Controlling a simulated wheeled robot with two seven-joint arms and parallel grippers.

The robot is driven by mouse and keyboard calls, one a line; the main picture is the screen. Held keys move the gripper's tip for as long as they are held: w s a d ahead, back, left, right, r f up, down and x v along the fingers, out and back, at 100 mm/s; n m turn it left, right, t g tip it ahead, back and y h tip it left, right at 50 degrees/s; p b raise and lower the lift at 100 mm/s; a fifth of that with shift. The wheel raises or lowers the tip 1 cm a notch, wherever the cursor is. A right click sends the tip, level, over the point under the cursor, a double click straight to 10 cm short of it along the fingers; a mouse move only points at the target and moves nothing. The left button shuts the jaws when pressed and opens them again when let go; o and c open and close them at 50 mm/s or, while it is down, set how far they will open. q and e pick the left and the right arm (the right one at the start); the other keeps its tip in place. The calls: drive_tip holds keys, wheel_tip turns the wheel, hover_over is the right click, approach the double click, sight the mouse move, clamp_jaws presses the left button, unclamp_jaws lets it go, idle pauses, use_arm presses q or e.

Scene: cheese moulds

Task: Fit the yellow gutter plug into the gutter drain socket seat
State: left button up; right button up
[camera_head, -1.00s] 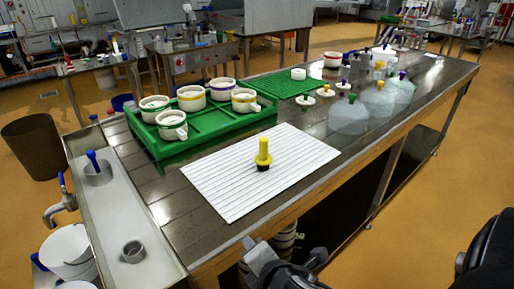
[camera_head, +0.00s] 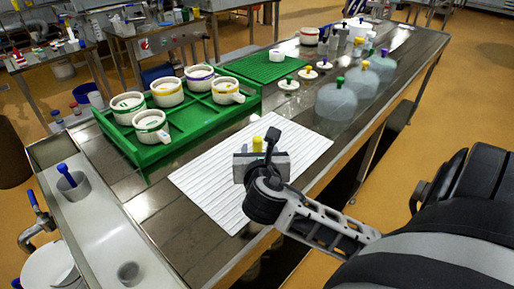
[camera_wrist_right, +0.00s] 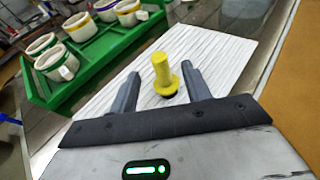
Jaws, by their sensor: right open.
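The yellow gutter plug (camera_head: 257,144) stands upright on a white ribbed mat (camera_head: 205,180). In the head view my right gripper hides most of it; the right wrist view shows its knob and flange (camera_wrist_right: 162,72) over a dark base. My right gripper (camera_head: 262,162) is open, its fingers (camera_wrist_right: 160,82) on either side of the plug with gaps visible. An empty grey round socket (camera_head: 128,270), seemingly the gutter drain socket seat, is in the steel gutter at lower left. Another grey socket (camera_head: 78,188) there holds a blue plug (camera_head: 66,173). My left gripper is not in view.
A green tray (camera_head: 165,152) with several white moulds stands left of the mat. A flat green mat (camera_head: 268,66) lies behind. Clear jugs (camera_head: 335,100) and small knobbed lids stand at the right. A tap (camera_head: 36,225) is beside the gutter.

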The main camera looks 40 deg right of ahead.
sight(258, 144)
drive_tip(key=shift+f+x, duration=0.2)
drive_tip(key=shift+x, duration=3.2)
drive_tip(key=shift+a, duration=0.1)
clamp_jaws()
